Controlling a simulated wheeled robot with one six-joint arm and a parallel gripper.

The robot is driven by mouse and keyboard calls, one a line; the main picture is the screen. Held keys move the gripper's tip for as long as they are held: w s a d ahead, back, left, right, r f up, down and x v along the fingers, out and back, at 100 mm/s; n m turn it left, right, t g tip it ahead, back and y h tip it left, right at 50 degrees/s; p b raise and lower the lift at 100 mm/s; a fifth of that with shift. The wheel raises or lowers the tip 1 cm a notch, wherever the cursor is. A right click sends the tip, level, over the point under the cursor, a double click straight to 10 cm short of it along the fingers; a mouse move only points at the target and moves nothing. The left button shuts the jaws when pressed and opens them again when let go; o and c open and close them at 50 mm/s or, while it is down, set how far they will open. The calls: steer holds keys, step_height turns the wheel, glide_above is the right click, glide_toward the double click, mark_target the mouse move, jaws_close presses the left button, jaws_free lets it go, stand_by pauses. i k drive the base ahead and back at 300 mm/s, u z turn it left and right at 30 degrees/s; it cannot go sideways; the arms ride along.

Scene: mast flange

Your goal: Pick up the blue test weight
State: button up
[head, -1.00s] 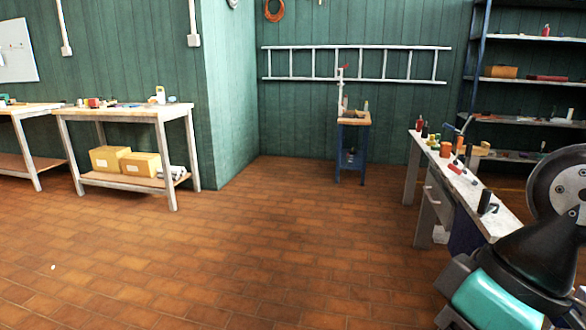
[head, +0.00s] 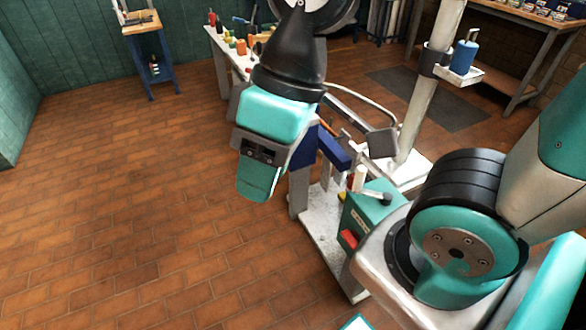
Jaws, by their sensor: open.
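The blue test weight (head: 462,57) is a small blue cylinder with a metal hook or loop on top. In the head view it stands upright on a small white shelf (head: 460,76), which is fixed to a pale upright mast (head: 427,85) at the upper right. Nothing is seen touching the weight except the shelf beneath it. Parts of my teal and black arm fill the middle and lower right of the view, apart from the weight in the picture. I cannot make out my gripper's fingers.
A green box (head: 370,215) with a lever sits on a low pale cart near my arm. A bench (head: 228,48) with tools and bottles is behind my arm, and a wooden table (head: 525,27) is at the upper right. Open tiled floor lies to the left.

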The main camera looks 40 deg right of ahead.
mark_target(463, 57)
steer(key=z, duration=1.75)
steer(key=k, duration=1.25)
steer(key=u, duration=0.7)
steer(key=i, duration=1.4)
steer(key=z, duration=0.15)
